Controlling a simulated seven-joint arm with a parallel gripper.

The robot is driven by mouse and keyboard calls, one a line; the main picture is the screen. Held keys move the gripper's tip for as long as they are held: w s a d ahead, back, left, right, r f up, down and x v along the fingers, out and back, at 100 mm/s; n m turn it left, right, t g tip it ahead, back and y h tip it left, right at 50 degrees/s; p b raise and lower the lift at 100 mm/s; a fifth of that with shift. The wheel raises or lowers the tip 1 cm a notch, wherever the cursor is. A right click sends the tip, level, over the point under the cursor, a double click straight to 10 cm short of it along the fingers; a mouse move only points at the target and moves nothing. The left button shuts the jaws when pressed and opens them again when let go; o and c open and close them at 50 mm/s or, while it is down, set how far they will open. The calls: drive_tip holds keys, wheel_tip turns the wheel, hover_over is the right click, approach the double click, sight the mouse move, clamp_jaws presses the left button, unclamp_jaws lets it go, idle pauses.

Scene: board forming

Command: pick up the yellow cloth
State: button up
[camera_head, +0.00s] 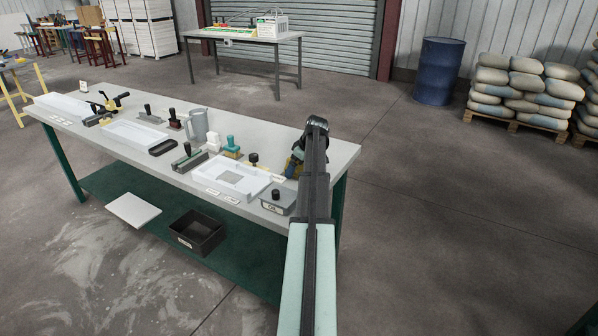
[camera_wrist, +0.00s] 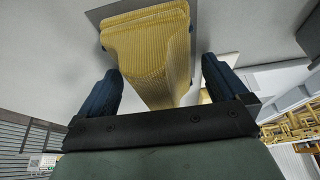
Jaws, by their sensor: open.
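The yellow cloth (camera_wrist: 150,35) fills the upper middle of the wrist view. It is ribbed and bulky, and rests at or over a grey plate (camera_wrist: 105,14). My gripper (camera_wrist: 160,76) is open, with one blue finger on each side of the cloth. Gaps show beside the cloth, and neither finger is visibly closed on it.
The light grey table (camera_head: 330,158) holds white trays, stamps, a grey jug (camera_head: 198,125) and a lidded grey box (camera_head: 277,201) close to my arm. A black bin (camera_head: 198,232) sits on the green lower shelf. Open floor lies to the right.

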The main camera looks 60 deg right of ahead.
drive_tip(key=c, duration=1.1)
wheel_tip(320, 180, up, 10)
drive_tip(key=shift+r, duration=0.25)
drive_tip(key=shift+c, duration=0.3)
drive_tip(key=o, duration=0.6)
drive_tip(key=c, duration=0.4)
drive_tip(key=shift+w, duration=0.1)
